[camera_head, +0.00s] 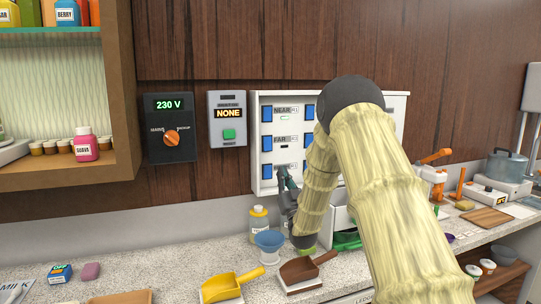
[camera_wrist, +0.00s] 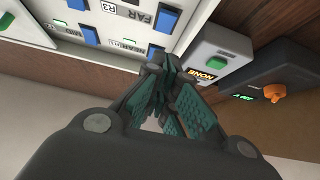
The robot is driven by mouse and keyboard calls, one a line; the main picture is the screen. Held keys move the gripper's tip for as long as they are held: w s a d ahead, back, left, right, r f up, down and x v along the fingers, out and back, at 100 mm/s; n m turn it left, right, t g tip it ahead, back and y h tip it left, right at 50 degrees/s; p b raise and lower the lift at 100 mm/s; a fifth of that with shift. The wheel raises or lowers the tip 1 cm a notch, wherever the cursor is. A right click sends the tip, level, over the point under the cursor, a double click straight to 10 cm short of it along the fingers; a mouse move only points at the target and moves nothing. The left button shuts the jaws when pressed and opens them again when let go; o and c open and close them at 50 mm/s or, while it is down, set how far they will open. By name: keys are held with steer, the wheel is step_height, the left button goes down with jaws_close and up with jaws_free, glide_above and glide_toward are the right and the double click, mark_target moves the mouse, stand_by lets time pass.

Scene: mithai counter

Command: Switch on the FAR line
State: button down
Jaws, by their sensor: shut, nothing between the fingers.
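A white switch panel (camera_head: 258,185) hangs on the wood wall with rows of blue switches and labels. The top left row reads NEAR, with a pale green lamp. The row below reads FAR, with a blue switch (camera_head: 267,143) and a dark lamp slot (camera_head: 284,147). My gripper (camera_head: 285,174) is shut and empty at the panel's lower left, over the third row. In the wrist view the shut fingers (camera_wrist: 162,80) point at the panel, close to a blue switch (camera_wrist: 156,51); contact cannot be told. A FAR R3 label (camera_wrist: 140,10) shows there too. My arm hides the panel's right part.
Left of the panel are a grey box (camera_head: 228,113) reading NONE with a green button, and a dark box (camera_head: 168,150) reading 230 V with an orange knob. Below, the counter (camera_head: 190,270) holds a bottle (camera_head: 259,221), a blue funnel-like cup (camera_head: 269,241) and scoops.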

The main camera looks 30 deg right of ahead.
steer(key=shift+r, duration=0.1)
steer(key=p, duration=0.4)
glide_toward(268, 142)
step_height(268, 142, up, 4)
steer(key=shift+w+d+f+p, duration=0.15)
steer(key=shift+w+p, duration=0.2)
steer(key=shift+w, duration=0.25)
steer(key=shift+w+d+f+p, duration=0.1)
steer(key=shift+w+p, duration=0.2)
steer(key=shift+w, duration=0.3)
steer(key=shift+w+d+f+p, duration=0.15)
steer(key=shift+w+p, duration=0.2)
steer(key=shift+w, duration=0.25)
steer(key=shift+f, duration=0.1)
